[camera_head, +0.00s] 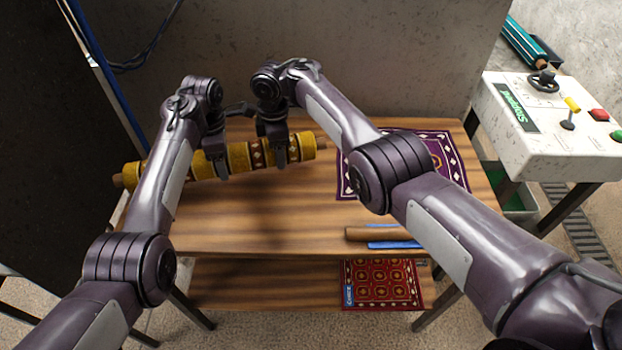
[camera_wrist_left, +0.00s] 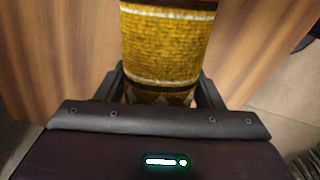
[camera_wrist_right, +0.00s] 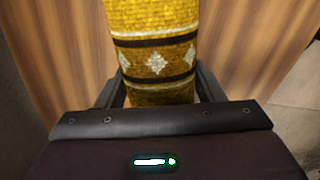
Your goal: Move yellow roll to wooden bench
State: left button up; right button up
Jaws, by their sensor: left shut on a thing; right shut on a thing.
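The yellow roll (camera_head: 188,166) is a rolled rug with dark and white patterned bands and brown ends. It lies across the far left part of the wooden bench (camera_head: 270,220), tilted slightly up to the right. My left gripper (camera_head: 219,168) is shut on its middle, and my right gripper (camera_head: 279,157) is shut on it farther right. The roll also shows between the fingers in the left wrist view (camera_wrist_left: 168,45) and the right wrist view (camera_wrist_right: 155,45). I cannot tell whether the roll touches the bench top or is just above it.
A purple patterned rug (camera_head: 440,160) lies on the bench's right side, partly behind my right arm. A brown wooden rod (camera_head: 368,234) with a blue piece is at the front edge. A red rug (camera_head: 382,285) lies on the lower shelf. A white control box (camera_head: 545,130) stands right.

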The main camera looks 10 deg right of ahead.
pick_arm(q)
jog(key=shift+r, duration=0.1)
pick_arm(e)
jog(key=shift+f, duration=0.1)
dwell(0.3)
